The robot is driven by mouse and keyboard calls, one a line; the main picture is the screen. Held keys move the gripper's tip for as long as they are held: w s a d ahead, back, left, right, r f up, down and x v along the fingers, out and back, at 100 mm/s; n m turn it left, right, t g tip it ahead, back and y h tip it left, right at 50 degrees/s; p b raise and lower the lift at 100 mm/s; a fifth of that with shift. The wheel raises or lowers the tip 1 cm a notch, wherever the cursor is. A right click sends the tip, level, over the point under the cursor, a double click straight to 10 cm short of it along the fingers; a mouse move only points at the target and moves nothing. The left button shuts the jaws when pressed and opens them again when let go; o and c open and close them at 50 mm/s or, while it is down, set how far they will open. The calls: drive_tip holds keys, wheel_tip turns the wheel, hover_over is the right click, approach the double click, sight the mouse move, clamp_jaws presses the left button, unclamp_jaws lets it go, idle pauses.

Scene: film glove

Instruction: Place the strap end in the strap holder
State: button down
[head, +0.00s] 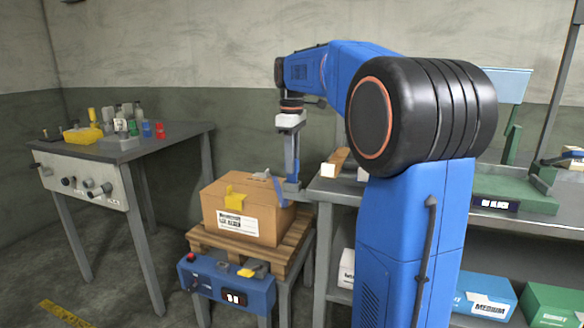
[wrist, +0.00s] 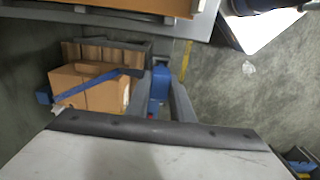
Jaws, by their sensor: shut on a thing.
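My gripper (head: 291,185) points down at the right side of a cardboard box (head: 238,222) in the head view. In the wrist view its grey fingers (wrist: 162,82) are closed around a blue piece (wrist: 160,88), which looks like the strap end. A dark blue band (wrist: 96,86) runs from near the fingers across the box (wrist: 85,84). In the head view a blue bit (head: 279,190) shows beside the fingertips. I cannot make out the strap holder for certain.
The box sits on a wooden pallet (head: 285,248) over a blue control box (head: 228,288). A grey workbench (head: 175,138) with small parts stands left. Shelves with cartons (head: 485,297) stand close on the right. Open floor lies between bench and pallet.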

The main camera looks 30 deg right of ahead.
drive_tip(key=shift+f, duration=0.75)
drive_tip(key=shift+f, duration=0.2)
drive_tip(key=c, duration=1.6)
unclamp_jaws()
drive_tip(key=shift+o, duration=0.2)
drive_tip(key=shift+r, duration=0.1)
wheel_tip(320, 180, up, 12)
drive_tip(key=shift+r, duration=0.1)
drive_tip(key=s+a+f+m+t, duration=0.1)
drive_tip(key=s+a+f+m, duration=0.1)
drive_tip(key=s+a+f, duration=0.3)
drive_tip(key=s+a+f+m+t, duration=0.2)
drive_tip(key=s+a+f, duration=0.3)
drive_tip(key=s+f, duration=0.9)
drive_tip(key=s+a+f+m+t, duration=0.1)
drive_tip(key=s+a+f+m, duration=0.2)
drive_tip(key=s+a+f, duration=0.3)
drive_tip(key=s+f, duration=0.4)
drive_tip(key=s, duration=0.1)
drive_tip(key=shift+f+m+t, duration=0.15)
drive_tip(key=shift+m+t, duration=0.15)
drive_tip(key=shift+t, duration=0.1)
